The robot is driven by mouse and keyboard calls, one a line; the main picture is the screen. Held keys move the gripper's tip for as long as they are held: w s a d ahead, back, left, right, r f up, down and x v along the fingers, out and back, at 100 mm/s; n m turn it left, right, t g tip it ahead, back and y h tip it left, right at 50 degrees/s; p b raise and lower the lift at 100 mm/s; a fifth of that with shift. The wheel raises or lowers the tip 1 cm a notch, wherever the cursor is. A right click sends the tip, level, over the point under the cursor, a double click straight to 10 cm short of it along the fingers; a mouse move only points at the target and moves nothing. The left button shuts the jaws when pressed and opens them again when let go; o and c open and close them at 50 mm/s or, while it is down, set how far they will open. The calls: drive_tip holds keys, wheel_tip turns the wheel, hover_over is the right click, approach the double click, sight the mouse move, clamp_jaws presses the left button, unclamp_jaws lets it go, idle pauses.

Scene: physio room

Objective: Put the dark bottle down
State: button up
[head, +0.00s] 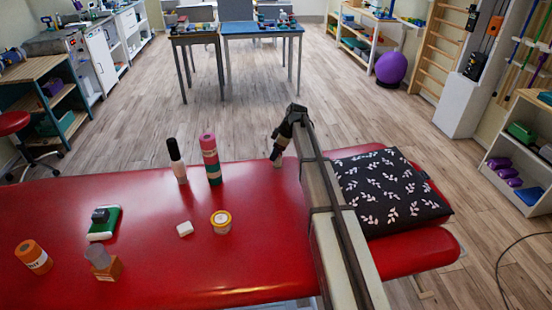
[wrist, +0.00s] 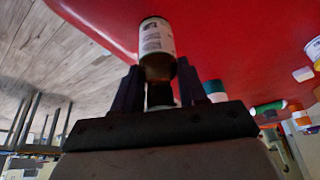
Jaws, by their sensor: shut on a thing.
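The held bottle has a pale printed label and a dark end; it shows large in the wrist view (wrist: 156,42) and small in the head view (head: 277,160). My gripper (head: 280,146) is shut on its narrow dark part, with a finger on each side in the wrist view (wrist: 160,82). The bottle is at the far edge of the red treatment table (head: 150,275), left of the pillow. I cannot tell whether its base touches the table. My fingers hide part of it.
A black-topped bottle (head: 177,160) and a pink-and-green bottle (head: 211,160) stand to the left. A yellow-rimmed tub (head: 221,222) and white block (head: 185,229) lie nearer. A leaf-patterned dark pillow (head: 388,190) is to the right. The red surface between tub and arm is clear.

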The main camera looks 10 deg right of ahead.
drive_tip(key=shift+f, duration=1.45)
drive_tip(key=shift+f, duration=0.1)
drive_tip(key=o, duration=1.1)
drive_tip(key=v, duration=1.2)
drive_tip(key=shift+d, duration=0.1)
